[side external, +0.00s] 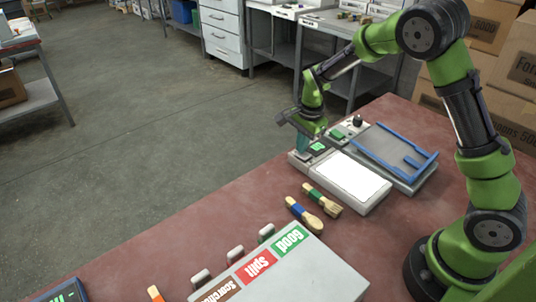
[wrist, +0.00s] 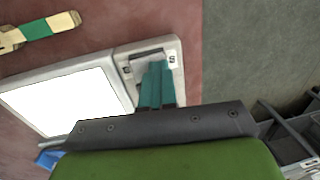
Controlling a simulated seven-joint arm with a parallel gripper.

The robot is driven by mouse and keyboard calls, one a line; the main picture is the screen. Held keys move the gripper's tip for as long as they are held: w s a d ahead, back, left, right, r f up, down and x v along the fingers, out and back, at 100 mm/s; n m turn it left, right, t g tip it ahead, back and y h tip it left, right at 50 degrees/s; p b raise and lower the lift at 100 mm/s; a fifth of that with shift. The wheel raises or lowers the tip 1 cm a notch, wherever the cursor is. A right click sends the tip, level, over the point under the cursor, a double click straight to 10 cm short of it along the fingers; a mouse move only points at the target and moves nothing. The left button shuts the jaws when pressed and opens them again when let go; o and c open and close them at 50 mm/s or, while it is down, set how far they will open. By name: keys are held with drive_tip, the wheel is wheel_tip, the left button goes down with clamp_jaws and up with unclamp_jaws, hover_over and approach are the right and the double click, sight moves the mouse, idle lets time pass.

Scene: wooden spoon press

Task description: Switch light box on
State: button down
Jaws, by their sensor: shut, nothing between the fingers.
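The light box (side external: 352,177) lies on the red-brown table, its top panel evenly bright white. It also shows in the wrist view (wrist: 72,102), with the white panel to the left and a pale end strip to the right. On that strip is a dark recessed switch (wrist: 145,57) with small marks beside it. My gripper (side external: 301,150) is at this end of the box, fingers pointing down. In the wrist view its teal fingers (wrist: 157,70) are together and empty, over the switch and hiding part of it. I cannot tell whether they touch it.
A grey plate with a blue frame (side external: 408,160) stands behind the light box. A blue-banded spoon (side external: 304,214) and a green-banded utensil (side external: 322,199) lie in front. A grey box (side external: 300,275) labelled "Good", "Split" and "Scorched" stands nearer. The table's left edge is close to my gripper.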

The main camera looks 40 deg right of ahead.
drive_tip(key=shift+s+r, duration=0.1)
drive_tip(key=shift+s, duration=0.5)
wheel_tip(320, 180, up, 14)
drive_tip(key=w, duration=0.1)
drive_tip(key=shift+w, duration=0.4)
